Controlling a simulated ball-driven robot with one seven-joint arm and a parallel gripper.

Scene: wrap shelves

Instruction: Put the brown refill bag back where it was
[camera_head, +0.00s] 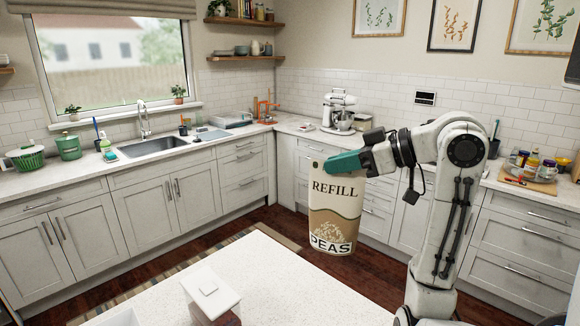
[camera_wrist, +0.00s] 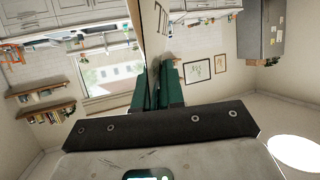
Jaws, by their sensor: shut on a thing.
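The brown refill bag (camera_head: 334,215) is tan and cream, with "REFILL" and "PEAS" printed on its front.
A white box-like holder (camera_head: 212,295) stands on the island. The back counter holds a sink (camera_head: 155,147), a stand mixer (camera_head: 338,112), green pots (camera_head: 68,147) and a tray of jars (camera_head: 530,168). Two wooden shelves (camera_head: 245,58) hang in the corner. Much of the island top is clear.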

